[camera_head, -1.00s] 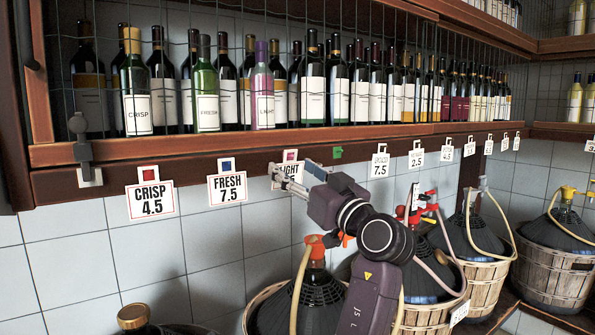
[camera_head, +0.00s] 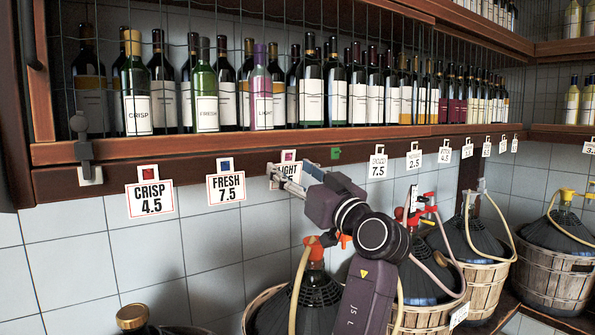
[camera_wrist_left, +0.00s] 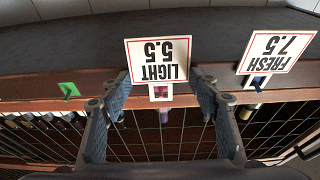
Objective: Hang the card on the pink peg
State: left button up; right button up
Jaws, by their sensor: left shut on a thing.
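The white card reading LIGHT 5.5 (camera_wrist_left: 158,61) is upside down in the left wrist view, between the two fingers of my left gripper (camera_wrist_left: 160,82). In the head view the card (camera_head: 287,164) is mostly hidden behind my left gripper (camera_head: 284,175), which is shut on it. The pink peg (camera_head: 289,156) is on the wooden shelf edge. In the left wrist view the pink peg (camera_wrist_left: 160,92) shows inside the window of the card's white tab. I cannot tell how deep the peg sits in the tab. My right gripper is not in view.
Cards CRISP 4.5 (camera_head: 150,198) and FRESH 7.5 (camera_head: 226,188) hang to the left. A bare green peg (camera_head: 336,153) is just right of the pink one. Wine bottles stand behind wire mesh above. Basketed demijohns (camera_head: 473,240) stand below.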

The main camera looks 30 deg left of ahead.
pick_arm(q)
jog(key=shift+a+f, duration=0.15)
jog(key=shift+a, duration=0.25)
jog(key=o, duration=1.2)
jog(key=shift+w+a+f, duration=0.3)
jog(key=shift+a+f, duration=0.1)
jog(key=shift+a, duration=0.2)
jog(key=shift+w+a+f, duration=0.1)
jog(key=shift+a+f, duration=0.05)
jog(key=shift+a, duration=0.1)
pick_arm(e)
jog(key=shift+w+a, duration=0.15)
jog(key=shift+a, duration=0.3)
pick_arm(q)
jog(key=shift+d, duration=0.15)
jog(key=shift+d+r, duration=0.1)
jog(key=shift+r, duration=0.1)
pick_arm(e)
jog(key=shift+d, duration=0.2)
